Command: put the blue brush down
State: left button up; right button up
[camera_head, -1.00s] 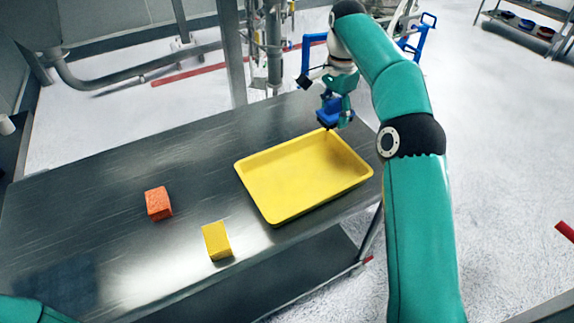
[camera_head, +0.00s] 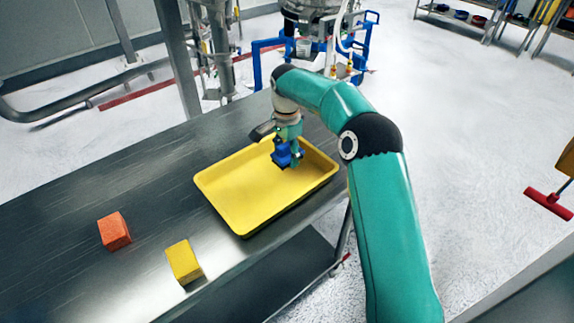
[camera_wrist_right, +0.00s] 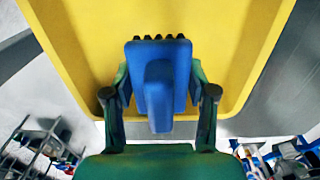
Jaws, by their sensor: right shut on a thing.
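The blue brush (camera_head: 283,157) is in my right gripper (camera_head: 291,144), over the far right part of the yellow tray (camera_head: 240,218). In the right wrist view the brush (camera_wrist_right: 158,85) sits between the two fingers of the gripper (camera_wrist_right: 160,98), with its dark bristles at the top edge and the yellow tray (camera_wrist_right: 85,60) behind it. I cannot tell whether the brush touches the tray floor. My left gripper is not in view.
The tray lies on a dark metal table (camera_head: 100,180). An orange block (camera_head: 114,231) and a yellow block (camera_head: 183,262) lie on the table left of the tray. Metal and blue equipment (camera_head: 320,40) stands behind the table. The tray looks otherwise empty.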

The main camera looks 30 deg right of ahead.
aim_at(287, 171)
jog(key=shift+s+f, duration=0.1)
jog(key=shift+f, duration=2.05)
jog(key=o, duration=1.2)
jog(key=shift+f, duration=0.1)
notch_tip(287, 171, up, 12)
jog(key=shift+r, duration=0.1)
